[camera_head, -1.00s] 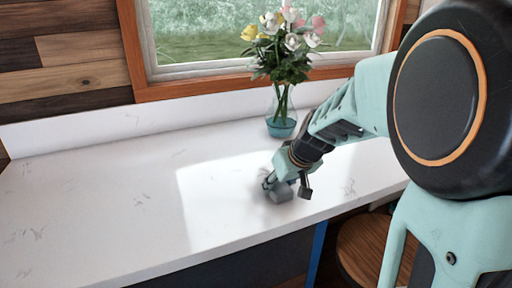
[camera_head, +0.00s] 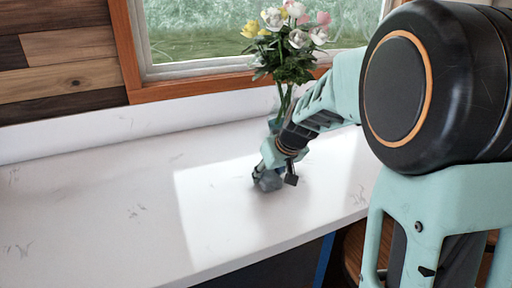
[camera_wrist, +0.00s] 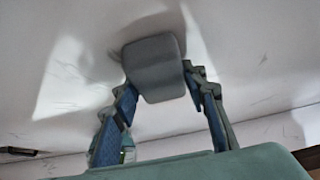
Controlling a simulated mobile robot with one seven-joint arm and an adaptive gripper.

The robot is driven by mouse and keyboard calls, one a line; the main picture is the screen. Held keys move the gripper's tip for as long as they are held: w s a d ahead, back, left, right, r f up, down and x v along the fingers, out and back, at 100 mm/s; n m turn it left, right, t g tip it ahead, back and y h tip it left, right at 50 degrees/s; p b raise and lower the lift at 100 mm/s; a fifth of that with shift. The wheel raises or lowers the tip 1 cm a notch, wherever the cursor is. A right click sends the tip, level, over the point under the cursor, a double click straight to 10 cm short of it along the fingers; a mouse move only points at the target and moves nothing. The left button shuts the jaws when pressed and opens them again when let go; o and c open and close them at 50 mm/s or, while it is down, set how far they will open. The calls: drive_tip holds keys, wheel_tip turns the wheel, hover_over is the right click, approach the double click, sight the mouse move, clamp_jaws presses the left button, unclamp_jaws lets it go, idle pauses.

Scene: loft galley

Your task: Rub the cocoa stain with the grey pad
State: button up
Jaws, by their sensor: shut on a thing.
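The grey pad (camera_head: 268,182) is a small rounded block low over the white counter, in the sunlit patch; I cannot tell whether it touches the surface. My gripper (camera_head: 274,176) is shut on it, reaching down from the right. In the wrist view the grey pad (camera_wrist: 154,62) sits between the two blue-lined fingers of my gripper (camera_wrist: 162,88), sticking out past their tips. I cannot make out the cocoa stain in either view; the pad and gripper hide part of the counter.
A glass vase of flowers (camera_head: 286,68) stands at the back of the counter (camera_head: 90,215), behind my gripper and partly hidden by my arm. A window is behind it. The left side of the counter is clear. A wooden stool (camera_head: 352,250) is below the front edge.

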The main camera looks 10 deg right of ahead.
drive_tip(key=shift+w+a, duration=0.1)
drive_tip(key=shift+w, duration=0.25)
drive_tip(key=shift+r+p, duration=2.6)
drive_tip(key=shift+r, duration=1.5)
drive_tip(key=shift+f, duration=0.1)
